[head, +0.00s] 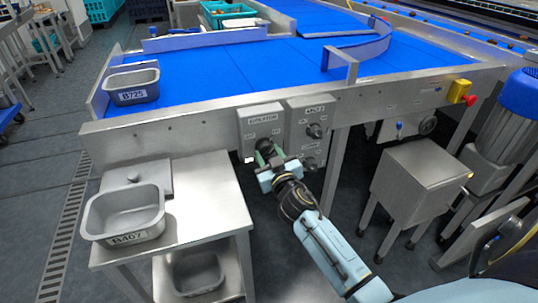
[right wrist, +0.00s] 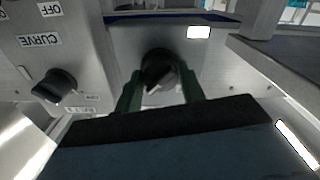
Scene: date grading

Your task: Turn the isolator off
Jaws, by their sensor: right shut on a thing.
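The isolator (head: 262,120) is a grey box labelled ISOLATOR on the front rail of the blue-belted conveyor. Its black rotary knob (right wrist: 158,68) shows in the right wrist view, with a paler grip bar that looks slanted. My right gripper (head: 265,153) is at the lower part of this box. In the right wrist view its green fingers (right wrist: 160,92) stand on either side of the knob, shut on it. The fingers hide part of the knob, and its exact setting cannot be read. My left gripper is not in view.
A second switch box (head: 311,117) with black knobs adjoins on the right; its CURVE knob (right wrist: 54,87) is close in the wrist view. A steel table (head: 215,205) with a grey tub (head: 125,215) stands left. A yellow-and-red stop button (head: 460,92) is farther right.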

